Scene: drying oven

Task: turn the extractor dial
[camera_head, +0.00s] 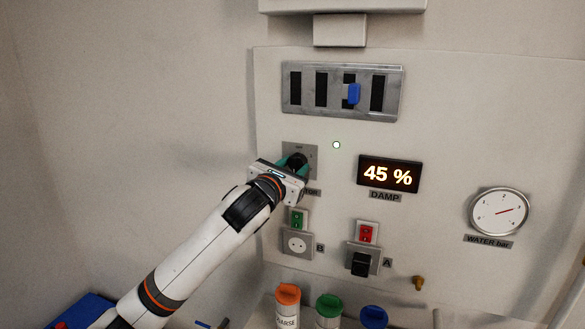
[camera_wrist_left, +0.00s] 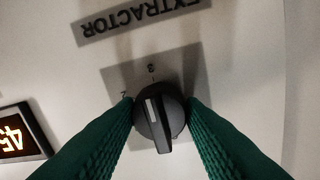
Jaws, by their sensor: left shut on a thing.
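The extractor dial (camera_wrist_left: 158,118) is a round dark knob with a pale pointer mark on its grip. The right gripper is not in view.
A damp display (camera_head: 389,174) reads 45 %. Below are a green switch (camera_head: 298,219), a red switch (camera_head: 367,232), a socket (camera_head: 297,243) and a black plug (camera_head: 361,264). A slotted plate (camera_head: 305,108) with a blue slider is above. Jars with coloured lids (camera_head: 288,294) stand below.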

